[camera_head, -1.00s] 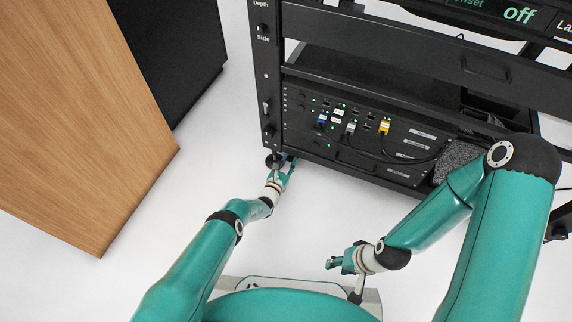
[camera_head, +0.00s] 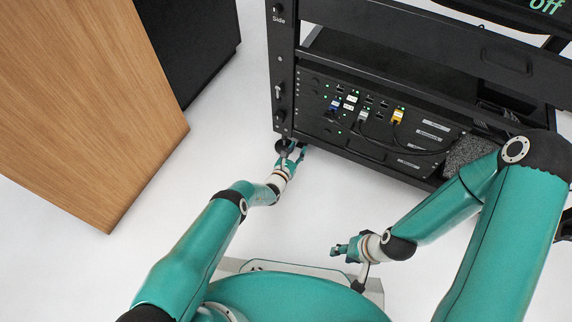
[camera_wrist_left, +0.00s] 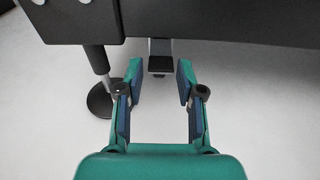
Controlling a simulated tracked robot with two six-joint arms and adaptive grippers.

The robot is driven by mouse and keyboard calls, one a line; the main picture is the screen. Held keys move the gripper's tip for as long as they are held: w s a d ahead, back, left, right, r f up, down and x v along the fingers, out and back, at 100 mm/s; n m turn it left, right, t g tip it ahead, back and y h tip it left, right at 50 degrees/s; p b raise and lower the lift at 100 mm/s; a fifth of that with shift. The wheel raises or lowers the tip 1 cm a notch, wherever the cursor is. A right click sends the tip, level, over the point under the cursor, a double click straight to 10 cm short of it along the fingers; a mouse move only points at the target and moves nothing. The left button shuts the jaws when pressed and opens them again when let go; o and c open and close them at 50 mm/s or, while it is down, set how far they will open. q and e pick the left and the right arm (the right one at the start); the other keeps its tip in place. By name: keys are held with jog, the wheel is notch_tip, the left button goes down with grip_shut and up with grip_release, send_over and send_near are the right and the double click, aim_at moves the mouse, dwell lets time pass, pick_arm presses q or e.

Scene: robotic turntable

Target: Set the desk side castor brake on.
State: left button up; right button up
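The black rack desk (camera_head: 330,150) stands ahead. In the left wrist view, a small black pedal-like tab (camera_wrist_left: 160,63) on a grey bracket hangs below the rack's lower edge; it may be the castor brake. My left gripper (camera_head: 293,152) is low at the rack's front left corner. In the wrist view this gripper (camera_wrist_left: 159,80) is open, with the tab just ahead between its fingertips and nothing held. The castor wheel is not clearly visible. My right gripper (camera_head: 340,249) is low in front of my base, away from the rack; its finger opening is unclear.
A round black foot on a metal rod (camera_wrist_left: 101,98) stands just left of my left gripper. A wood-sided cabinet (camera_head: 90,110) is at the left. Plugged cables (camera_head: 397,118) are on the rack front. White floor is clear between.

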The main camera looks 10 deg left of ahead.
pick_arm(q)
jog(key=v, duration=1.1)
jog(key=shift+a, duration=0.15)
